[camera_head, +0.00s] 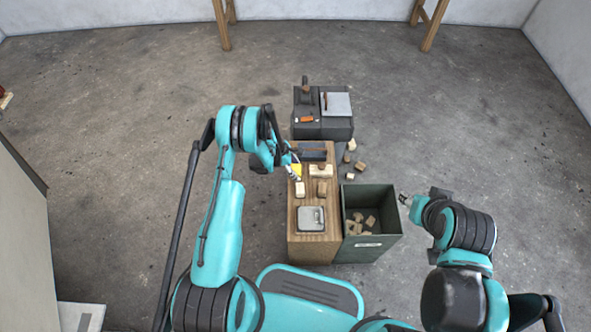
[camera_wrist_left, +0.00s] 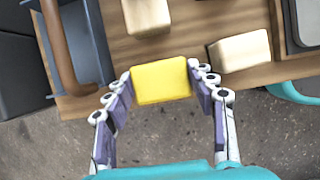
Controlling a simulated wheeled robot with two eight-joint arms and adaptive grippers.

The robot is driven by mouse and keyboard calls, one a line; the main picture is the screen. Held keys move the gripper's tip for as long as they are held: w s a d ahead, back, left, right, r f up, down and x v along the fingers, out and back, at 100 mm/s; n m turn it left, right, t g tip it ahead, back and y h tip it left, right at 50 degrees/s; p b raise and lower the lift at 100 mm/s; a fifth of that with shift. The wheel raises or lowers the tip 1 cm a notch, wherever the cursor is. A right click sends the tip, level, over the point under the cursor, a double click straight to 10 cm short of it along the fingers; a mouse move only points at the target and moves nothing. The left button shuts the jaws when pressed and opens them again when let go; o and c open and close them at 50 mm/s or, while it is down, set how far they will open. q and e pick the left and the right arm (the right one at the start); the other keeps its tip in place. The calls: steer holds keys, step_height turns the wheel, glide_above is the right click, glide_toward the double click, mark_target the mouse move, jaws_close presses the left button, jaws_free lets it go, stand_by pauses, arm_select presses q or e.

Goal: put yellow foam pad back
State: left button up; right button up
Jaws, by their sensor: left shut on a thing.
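The yellow foam pad (camera_wrist_left: 161,81) is a small yellow block between the fingers of my left gripper (camera_wrist_left: 161,84). In the left wrist view both fingertips touch its sides, and it is over the edge of the wooden bench top (camera_wrist_left: 195,25). In the head view the pad (camera_head: 296,170) shows at the left edge of the bench (camera_head: 329,248), beside my left gripper (camera_head: 291,170). I cannot tell whether the pad touches the bench. My right gripper (camera_head: 404,199) is empty, to the right of the green bin; its fingers look apart.
Pale wooden blocks (camera_head: 300,189) and a grey metal box (camera_head: 311,219) sit on the bench. A dark tray with a brown handle (camera_wrist_left: 85,40) is at its far end. The green bin (camera_head: 370,253) holds several scraps. A dark toolbox (camera_head: 322,130) stands behind; blocks lie on the floor.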

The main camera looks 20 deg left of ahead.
arm_select(q)
steer(key=shift+f, duration=0.1)
steer(key=o, duration=1.2)
